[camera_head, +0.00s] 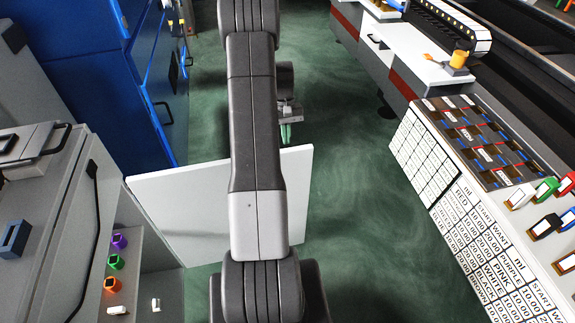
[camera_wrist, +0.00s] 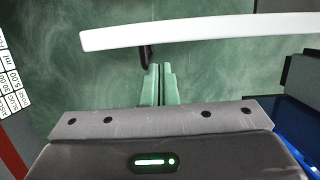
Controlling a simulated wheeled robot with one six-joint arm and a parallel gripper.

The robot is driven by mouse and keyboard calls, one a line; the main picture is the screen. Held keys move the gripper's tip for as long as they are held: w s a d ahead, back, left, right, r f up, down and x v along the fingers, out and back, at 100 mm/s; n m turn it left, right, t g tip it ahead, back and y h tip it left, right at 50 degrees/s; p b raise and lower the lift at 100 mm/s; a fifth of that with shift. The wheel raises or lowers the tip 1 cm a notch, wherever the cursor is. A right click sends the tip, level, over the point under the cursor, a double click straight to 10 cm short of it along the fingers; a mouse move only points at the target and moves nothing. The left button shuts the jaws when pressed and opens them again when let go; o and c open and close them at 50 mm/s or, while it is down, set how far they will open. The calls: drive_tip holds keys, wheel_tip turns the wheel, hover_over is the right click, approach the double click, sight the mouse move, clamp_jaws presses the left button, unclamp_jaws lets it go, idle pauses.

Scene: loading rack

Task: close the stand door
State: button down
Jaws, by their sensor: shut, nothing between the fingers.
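The stand door (camera_head: 180,210) is a white panel that stands open, swung out from the grey stand (camera_head: 107,240) at the left in the head view. My arm crosses in front of its middle. In the wrist view the door (camera_wrist: 200,32) shows edge-on as a white band across the top, with a dark handle (camera_wrist: 147,57) on its near side. My gripper (camera_wrist: 160,68) is shut and empty, its green fingertips close beside the handle; I cannot tell if they touch. In the head view my gripper (camera_head: 285,133) is just beyond the door's far side.
A blue cabinet (camera_head: 100,80) stands behind the stand. A rack with label sheets (camera_head: 470,190) is on the right. Green floor (camera_head: 365,200) is clear between the door and rack.

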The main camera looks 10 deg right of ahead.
sight(288, 168)
drive_tip(key=b+x, duration=0.1)
drive_tip(key=x, duration=0.3)
drive_tip(key=w+b+x, duration=0.1)
drive_tip(key=x, duration=0.4)
drive_tip(key=w+b+x, duration=0.1)
drive_tip(key=x, duration=0.4)
drive_tip(key=shift+f, duration=0.5)
drive_tip(key=shift+s, duration=0.1)
